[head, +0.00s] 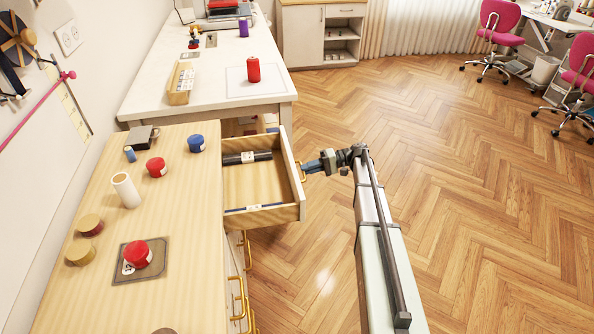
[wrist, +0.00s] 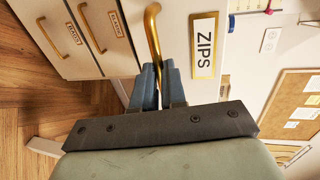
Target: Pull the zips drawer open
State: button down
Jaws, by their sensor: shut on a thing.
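The zips drawer (head: 258,216) stands pulled out from the wooden cabinet in the head view, with its open top showing a dark roll (head: 247,157) inside. In the wrist view its white front carries a label reading ZIPS (wrist: 204,46) beside a brass handle (wrist: 152,35). My gripper (head: 314,167) is at the drawer front in the head view, at the handle. In the wrist view my gripper's blue fingers (wrist: 157,82) are shut around the lower part of the handle, which hides part of it.
Other closed drawers with brass handles (wrist: 73,34) sit beside it; handles also show below in the head view (head: 238,297). Red spools, a blue spool (head: 196,143) and a white tube (head: 126,190) stand on the cabinet top. The floor (head: 450,200) right of my arm is clear.

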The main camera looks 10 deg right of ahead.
jog(key=shift+d, duration=0.55)
jog(key=c, duration=1.2)
grip_release()
jog(key=shift+d, duration=0.1)
jog(key=v, duration=0.7)
jog(key=shift+d, duration=0.2)
